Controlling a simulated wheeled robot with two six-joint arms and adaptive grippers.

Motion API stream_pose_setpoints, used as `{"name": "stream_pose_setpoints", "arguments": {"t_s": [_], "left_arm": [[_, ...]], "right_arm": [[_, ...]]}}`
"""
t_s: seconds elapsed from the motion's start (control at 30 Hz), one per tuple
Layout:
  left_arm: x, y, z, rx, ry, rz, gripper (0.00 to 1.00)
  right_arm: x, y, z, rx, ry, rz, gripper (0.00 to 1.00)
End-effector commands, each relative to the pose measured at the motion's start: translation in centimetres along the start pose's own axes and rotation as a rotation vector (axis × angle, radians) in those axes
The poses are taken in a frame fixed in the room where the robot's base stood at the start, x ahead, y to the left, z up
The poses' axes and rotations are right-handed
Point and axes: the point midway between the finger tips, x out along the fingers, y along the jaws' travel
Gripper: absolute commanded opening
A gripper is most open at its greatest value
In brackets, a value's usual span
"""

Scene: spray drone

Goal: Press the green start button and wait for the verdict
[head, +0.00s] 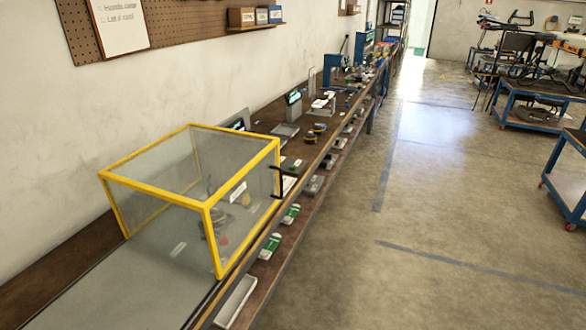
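A yellow-framed enclosure with clear panels (190,205) stands on the long bench at the left. A dark handle (277,182) is on its right side. Blurred items, one with a white label (237,192), show through the panels; I cannot tell what they are. No green start button can be clearly made out. A small lit screen (294,97) stands farther along the bench; its text is too small to read. Neither gripper is in view.
The bench (330,130) runs along the left wall, with several devices and small parts on it. Blue-framed carts (540,105) stand at the right. The concrete floor between is clear.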

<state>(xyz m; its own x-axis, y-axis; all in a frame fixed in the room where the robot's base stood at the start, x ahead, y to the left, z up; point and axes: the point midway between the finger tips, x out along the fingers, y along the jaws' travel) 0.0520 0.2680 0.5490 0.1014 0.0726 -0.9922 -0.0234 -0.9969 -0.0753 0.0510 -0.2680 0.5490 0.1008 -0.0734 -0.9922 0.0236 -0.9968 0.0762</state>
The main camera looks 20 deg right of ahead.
Motion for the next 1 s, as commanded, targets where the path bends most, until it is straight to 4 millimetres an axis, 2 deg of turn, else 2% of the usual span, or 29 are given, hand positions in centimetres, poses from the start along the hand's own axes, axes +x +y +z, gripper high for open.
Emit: {"name": "stream_pose_setpoints", "arguments": {"t_s": [0.03,0.17,0.2,1.0], "left_arm": [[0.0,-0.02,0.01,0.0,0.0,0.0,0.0],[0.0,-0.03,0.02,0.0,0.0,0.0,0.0],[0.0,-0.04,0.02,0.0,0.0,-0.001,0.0],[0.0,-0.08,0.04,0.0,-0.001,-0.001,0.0]], "right_arm": [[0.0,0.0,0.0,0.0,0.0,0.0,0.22],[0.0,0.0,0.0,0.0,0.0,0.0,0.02],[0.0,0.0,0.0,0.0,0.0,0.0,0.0],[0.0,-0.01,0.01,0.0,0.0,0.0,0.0]]}}
